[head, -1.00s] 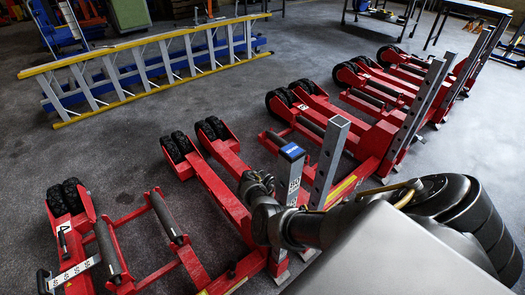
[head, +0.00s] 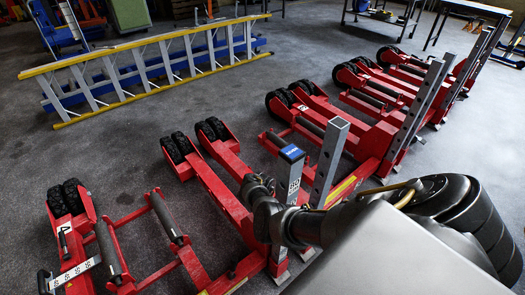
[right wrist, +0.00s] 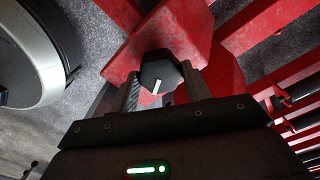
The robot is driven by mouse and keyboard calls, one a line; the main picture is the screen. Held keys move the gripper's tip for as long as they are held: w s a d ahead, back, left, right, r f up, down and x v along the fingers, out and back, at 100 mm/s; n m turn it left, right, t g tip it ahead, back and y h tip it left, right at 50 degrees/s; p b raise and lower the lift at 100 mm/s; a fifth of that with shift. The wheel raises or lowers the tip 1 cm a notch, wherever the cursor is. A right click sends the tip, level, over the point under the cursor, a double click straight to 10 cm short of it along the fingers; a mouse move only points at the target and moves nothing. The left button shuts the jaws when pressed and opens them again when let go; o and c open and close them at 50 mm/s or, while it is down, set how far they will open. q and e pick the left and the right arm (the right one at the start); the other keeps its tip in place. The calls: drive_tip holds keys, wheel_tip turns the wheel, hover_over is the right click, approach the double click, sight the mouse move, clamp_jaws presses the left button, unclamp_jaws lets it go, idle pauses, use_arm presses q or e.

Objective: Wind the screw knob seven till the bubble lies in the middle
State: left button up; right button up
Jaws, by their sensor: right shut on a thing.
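The screw knob (right wrist: 161,72) is black and faceted, with a white mark on its face, and shows in the right wrist view in front of red metal. My right gripper (right wrist: 159,78) is shut on it, one finger on each side. In the head view my right arm reaches in from the right to the red trolley jacks, by a grey post (head: 292,160) with a blue top. The knob cannot be made out there. No bubble can be made out in either view. My left gripper is not in view.
Several red jack frames (head: 205,180) with black wheels stand in a row across the floor, with upright grey posts close to my right arm. The grey floor (head: 225,105) between is clear.

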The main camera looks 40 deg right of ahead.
drive_tip(key=shift+r+n, duration=0.15)
drive_tip(key=shift+n, duration=0.75)
drive_tip(key=o, duration=1)
drive_tip(key=shift+c, duration=0.2)
drive_tip(key=shift+r, duration=0.1)
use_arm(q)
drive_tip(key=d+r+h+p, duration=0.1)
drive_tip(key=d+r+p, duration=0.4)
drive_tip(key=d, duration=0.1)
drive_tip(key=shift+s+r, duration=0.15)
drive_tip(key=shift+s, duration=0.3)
use_arm(e)
wheel_tip(320, 180, up, 10)
drive_tip(key=shift+r, duration=0.15)
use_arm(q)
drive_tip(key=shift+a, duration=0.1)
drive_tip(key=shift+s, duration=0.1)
